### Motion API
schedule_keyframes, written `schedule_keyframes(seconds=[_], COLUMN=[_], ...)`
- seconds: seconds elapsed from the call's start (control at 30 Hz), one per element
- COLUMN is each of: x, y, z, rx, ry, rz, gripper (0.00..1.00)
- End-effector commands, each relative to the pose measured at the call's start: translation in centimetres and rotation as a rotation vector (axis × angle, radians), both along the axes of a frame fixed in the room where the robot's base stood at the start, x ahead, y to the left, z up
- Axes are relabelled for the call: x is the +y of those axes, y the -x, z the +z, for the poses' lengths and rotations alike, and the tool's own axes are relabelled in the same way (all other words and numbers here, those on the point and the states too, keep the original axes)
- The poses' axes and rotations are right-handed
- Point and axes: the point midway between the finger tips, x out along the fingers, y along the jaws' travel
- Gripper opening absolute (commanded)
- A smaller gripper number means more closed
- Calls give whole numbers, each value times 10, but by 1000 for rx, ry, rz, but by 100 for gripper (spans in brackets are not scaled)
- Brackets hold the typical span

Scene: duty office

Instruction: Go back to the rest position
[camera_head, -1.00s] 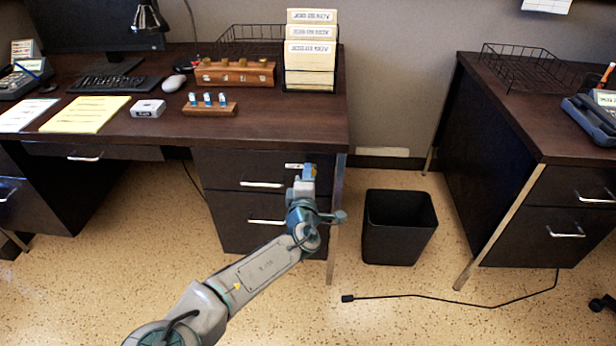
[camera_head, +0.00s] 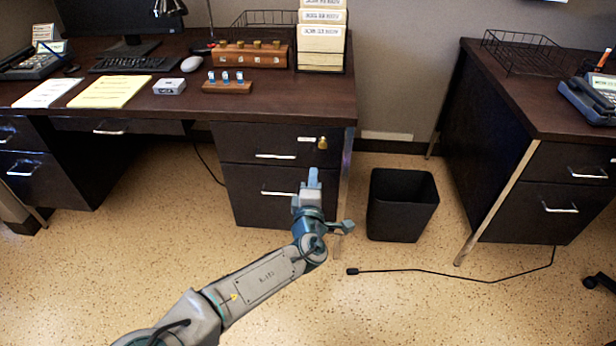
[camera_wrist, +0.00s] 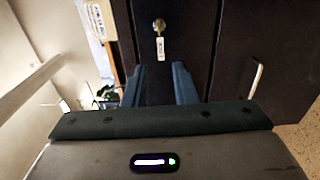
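My gripper (camera_head: 314,174) points toward the front of the left desk's drawer unit, below its top drawer (camera_head: 235,142). In the wrist view its two blue fingers (camera_wrist: 159,80) stand apart with nothing between them. A brass key or lock piece (camera_head: 322,143) sits at the right end of the top drawer front, clear of the fingers. It also shows in the wrist view (camera_wrist: 158,25) with a white tag (camera_wrist: 161,48) at it. The top drawer looks closed.
A black waste bin (camera_head: 402,205) stands on the floor right of my gripper. A loose black cable (camera_head: 440,270) lies in front of it. A second desk (camera_head: 520,110) stands at the right. The left desktop (camera_head: 180,110) carries papers, a rack and file boxes. Floor in front is open.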

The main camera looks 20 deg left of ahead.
Motion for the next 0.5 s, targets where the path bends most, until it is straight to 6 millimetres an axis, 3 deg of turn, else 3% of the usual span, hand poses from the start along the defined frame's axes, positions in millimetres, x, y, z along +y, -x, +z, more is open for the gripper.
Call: schedule_keyframes(seconds=[0.5], x=[-10], y=[-3], z=[0], rx=[0], ry=[0], rz=[-17], gripper=[25])
